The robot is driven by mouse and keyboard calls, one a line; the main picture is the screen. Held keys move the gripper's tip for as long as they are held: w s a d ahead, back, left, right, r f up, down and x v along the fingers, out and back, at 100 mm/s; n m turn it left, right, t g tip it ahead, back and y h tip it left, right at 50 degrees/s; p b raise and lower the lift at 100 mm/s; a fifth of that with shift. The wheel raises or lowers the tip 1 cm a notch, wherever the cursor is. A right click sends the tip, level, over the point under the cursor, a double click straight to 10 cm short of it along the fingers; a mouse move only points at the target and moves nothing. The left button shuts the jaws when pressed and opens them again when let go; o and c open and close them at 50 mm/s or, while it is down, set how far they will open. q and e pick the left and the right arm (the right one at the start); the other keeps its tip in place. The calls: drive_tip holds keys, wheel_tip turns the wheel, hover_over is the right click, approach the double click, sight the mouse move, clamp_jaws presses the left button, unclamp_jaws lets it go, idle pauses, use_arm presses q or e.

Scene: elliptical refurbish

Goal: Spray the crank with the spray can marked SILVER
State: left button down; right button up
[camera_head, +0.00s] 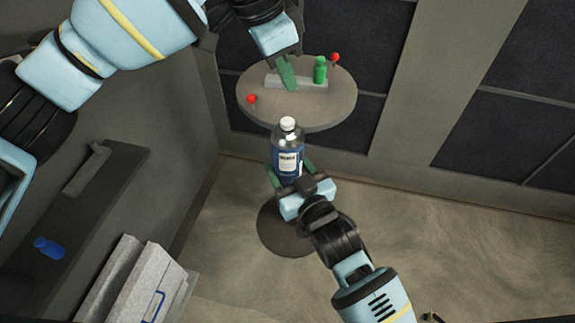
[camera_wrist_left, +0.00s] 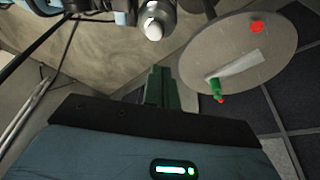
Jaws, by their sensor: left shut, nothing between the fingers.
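A pale grey bar (camera_head: 310,86), which looks like the crank, lies on the round table (camera_head: 330,113). A green bottle-like piece (camera_head: 320,70) stands at its right end. My left gripper (camera_head: 288,78) is shut and empty, fingers pointing down over the bar's left part; I cannot tell whether they touch it.
Two red-headed pins (camera_head: 251,99) (camera_head: 335,57) are at the table's left edge and back right. A dark shelf (camera_head: 95,200) at the left holds a small blue object (camera_head: 48,248). Pale boards (camera_head: 135,285) lean below it. Floor at the right is mostly clear.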

use_arm(q)
drive_tip(key=s+r, duration=0.1)
drive_tip(key=r, duration=0.1)
drive_tip(key=shift+s+r+m+y, duration=0.4)
drive_tip(key=shift+s+a+x, duration=0.1)
drive_tip(key=shift+a+x, duration=0.15)
drive_tip(key=shift+x, duration=0.8)
drive_tip(key=shift+s+a+x, duration=0.1)
drive_tip(key=shift+a+x, duration=0.15)
drive_tip(key=shift+x, duration=0.85)
drive_tip(key=shift+s+a+x, duration=0.1)
drive_tip(key=shift+a+x, duration=0.1)
drive_tip(key=shift+x, duration=0.85)
